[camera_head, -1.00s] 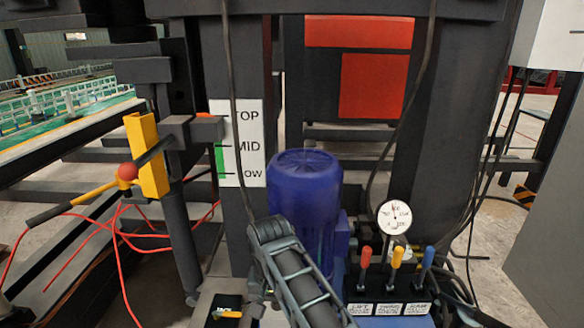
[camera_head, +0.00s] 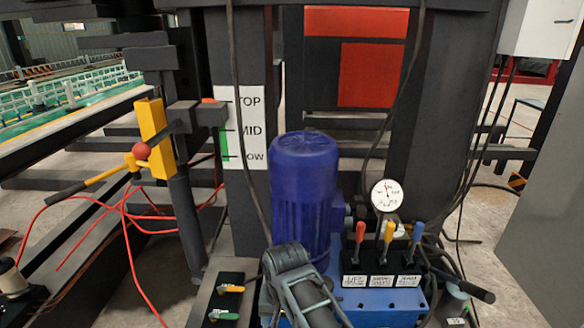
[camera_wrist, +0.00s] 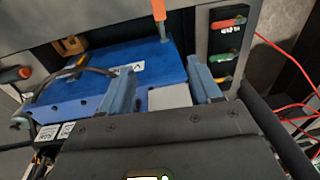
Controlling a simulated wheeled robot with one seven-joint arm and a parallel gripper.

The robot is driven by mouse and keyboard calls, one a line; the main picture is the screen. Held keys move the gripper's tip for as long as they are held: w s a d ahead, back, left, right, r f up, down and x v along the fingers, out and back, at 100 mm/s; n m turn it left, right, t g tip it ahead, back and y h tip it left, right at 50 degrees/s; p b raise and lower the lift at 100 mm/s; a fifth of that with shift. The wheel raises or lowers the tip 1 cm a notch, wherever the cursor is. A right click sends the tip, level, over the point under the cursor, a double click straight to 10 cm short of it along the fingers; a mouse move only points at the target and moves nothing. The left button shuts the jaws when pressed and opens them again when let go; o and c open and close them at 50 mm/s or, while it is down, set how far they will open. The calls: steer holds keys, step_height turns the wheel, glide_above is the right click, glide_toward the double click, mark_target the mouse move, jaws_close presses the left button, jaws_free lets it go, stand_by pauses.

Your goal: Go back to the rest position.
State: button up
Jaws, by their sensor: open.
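My gripper (camera_wrist: 163,72) is open, with its two blue-grey fingers apart and nothing between them. In the wrist view it points over a blue surface (camera_wrist: 88,84) with a small white label. In the head view my arm rises from the bottom edge in front of the blue motor (camera_head: 304,185), and my fingertips cannot be made out there. Red, yellow and blue levers (camera_head: 388,242) stand on a labelled block right of my arm. A round dial gauge (camera_head: 387,195) stands just behind them.
A yellow bracket (camera_head: 152,138) with a red-knobbed handle (camera_head: 142,151) juts out at left. Red hoses (camera_head: 126,225) hang below it. A black panel with yellow and green handles (camera_head: 226,300) lies left of my arm. A grey cabinet (camera_head: 545,200) stands at right.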

steer(key=s+d+f+t+y, duration=0.1)
steer(key=s+d+f+t, duration=0.15)
steer(key=s, duration=0.35)
steer(key=s+d+f+t+p, duration=0.1)
steer(key=s+d+f, duration=0.3)
steer(key=s, duration=0.2)
steer(key=s+d+f+t+y, duration=0.1)
steer(key=s+d+f, duration=0.25)
steer(key=s, duration=0.25)
steer(key=s+d+r+t+h+p, duration=0.1)
steer(key=s+d+r+t, duration=0.3)
steer(key=s+r, duration=0.45)
steer(key=s+d+r+t+p, duration=0.1)
steer(key=s+d+r+t, duration=0.1)
steer(key=s+d+r, duration=0.65)
steer(key=s+r+t+h, duration=0.1)
steer(key=s+r, duration=0.3)
steer(key=r, duration=0.4)
steer(key=s+d+r+t, duration=0.1)
steer(key=s+r+t, duration=0.1)
steer(key=s+r, duration=0.3)
step_height(320, 180, up, 4)
steer(key=shift+s+d+f+h, duration=0.1)
steer(key=shift+s+d+h, duration=0.1)
steer(key=shift+h, duration=0.2)
